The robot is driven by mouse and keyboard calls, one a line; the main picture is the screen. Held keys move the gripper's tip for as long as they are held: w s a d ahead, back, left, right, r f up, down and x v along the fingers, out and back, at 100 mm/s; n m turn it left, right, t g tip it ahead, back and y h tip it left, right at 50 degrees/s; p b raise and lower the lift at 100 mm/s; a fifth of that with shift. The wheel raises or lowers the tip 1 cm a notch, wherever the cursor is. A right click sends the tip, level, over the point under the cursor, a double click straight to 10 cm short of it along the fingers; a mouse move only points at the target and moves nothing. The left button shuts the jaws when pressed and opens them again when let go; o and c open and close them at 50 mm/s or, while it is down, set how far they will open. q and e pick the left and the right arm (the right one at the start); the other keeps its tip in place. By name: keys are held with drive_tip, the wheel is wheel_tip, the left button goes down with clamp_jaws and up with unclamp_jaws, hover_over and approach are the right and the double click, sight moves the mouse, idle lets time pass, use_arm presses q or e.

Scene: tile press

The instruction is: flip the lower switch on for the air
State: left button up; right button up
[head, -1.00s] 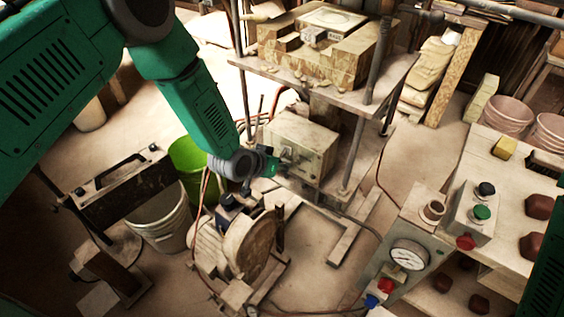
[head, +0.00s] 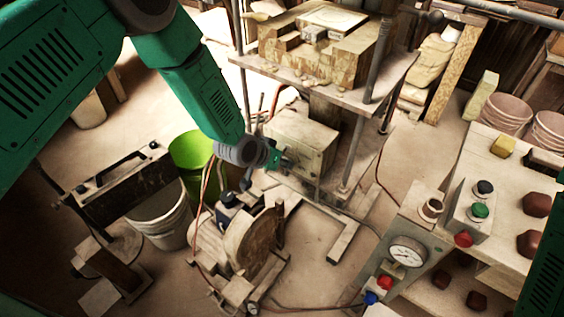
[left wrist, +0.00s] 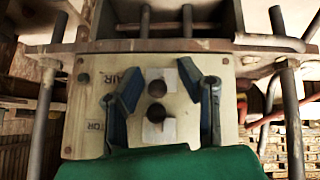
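The switch box (head: 300,140) is a pale worn box under the press table. In the left wrist view its panel (left wrist: 90,135) carries two dark round switch knobs on whitish plates, an upper knob (left wrist: 157,88) and a lower knob (left wrist: 156,112). A label reading "AIR" is left of the upper knob; one ending in "TOR" is below it, partly hidden by a finger. I cannot tell either switch's setting. My left gripper (head: 277,160) is at the box's front face, and its fingers (left wrist: 165,98) are open on either side of both knobs, with nothing between them gripped. My right gripper is out of view.
The press table (head: 340,92) overhangs the box, with metal posts beside it. A round motor-like machine (head: 255,243) stands in front below, with hoses nearby. A green bucket (head: 190,150) is to the left. A gauge panel (head: 405,252) and workbench (head: 490,150) are to the right.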

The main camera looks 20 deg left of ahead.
use_arm(q)
drive_tip(key=shift+r, duration=0.1)
drive_tip(key=v, duration=1.1)
drive_tip(key=shift+s+a+r, duration=0.15)
drive_tip(key=shift+a+r, duration=0.05)
drive_tip(key=s+a+f+g+y+b, duration=0.1)
drive_tip(key=s+a+f+g+b, duration=0.1)
drive_tip(key=s+f, duration=0.5)
drive_tip(key=s+a+f+n+g+y+b, duration=0.1)
drive_tip(key=s+a+f+g+b, duration=0.1)
drive_tip(key=s+f, duration=0.5)
drive_tip(key=s+a+f+g+y+b, duration=0.1)
drive_tip(key=s+f, duration=0.5)
drive_tip(key=s, duration=1.1)
drive_tip(key=a+g+b, duration=0.1)
drive_tip(key=a+b, duration=0.1)
drive_tip(key=a, duration=0.1)
drive_tip(key=shift+f+n+g+y, duration=0.3)
drive_tip(key=shift+f, duration=0.1)
